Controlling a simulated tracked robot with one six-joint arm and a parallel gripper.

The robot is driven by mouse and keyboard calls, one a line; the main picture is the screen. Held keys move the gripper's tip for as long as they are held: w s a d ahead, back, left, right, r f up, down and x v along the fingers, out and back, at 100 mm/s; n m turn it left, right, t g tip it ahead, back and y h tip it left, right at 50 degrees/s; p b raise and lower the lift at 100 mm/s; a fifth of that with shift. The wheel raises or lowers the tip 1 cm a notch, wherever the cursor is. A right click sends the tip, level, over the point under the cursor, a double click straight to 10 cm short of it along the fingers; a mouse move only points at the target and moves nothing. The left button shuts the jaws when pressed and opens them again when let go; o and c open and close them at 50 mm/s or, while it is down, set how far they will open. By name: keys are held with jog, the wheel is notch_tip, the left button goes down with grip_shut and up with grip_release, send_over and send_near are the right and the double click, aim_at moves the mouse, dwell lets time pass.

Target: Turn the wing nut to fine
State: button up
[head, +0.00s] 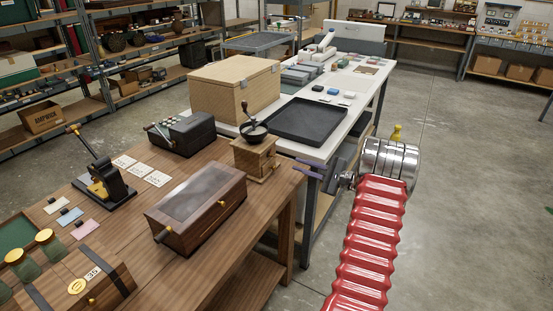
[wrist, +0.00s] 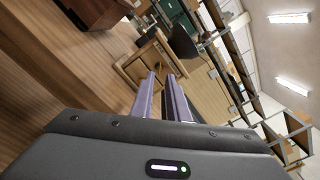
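I cannot make out a wing nut or a fine marking in either view. My gripper (head: 302,167) has two purple fingers, which point left toward the grinder from beyond the table's right edge. The fingers are apart with nothing between them, and appear clear of the grinder.
A dark wooden box with a glass lid (head: 196,200) lies left of the grinder on the brown table (head: 215,262). A dark keyed device (head: 180,134) stands behind it. The white table beyond holds a large wooden box (head: 233,90) and a black tray (head: 305,121). Open floor lies to the right.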

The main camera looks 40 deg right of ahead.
aim_at(272, 156)
jog(key=x, duration=1)
jog(key=shift+w+a, duration=0.1)
jog(key=shift+w, duration=0.15)
grip_shut()
jog(key=shift+f, duration=0.1)
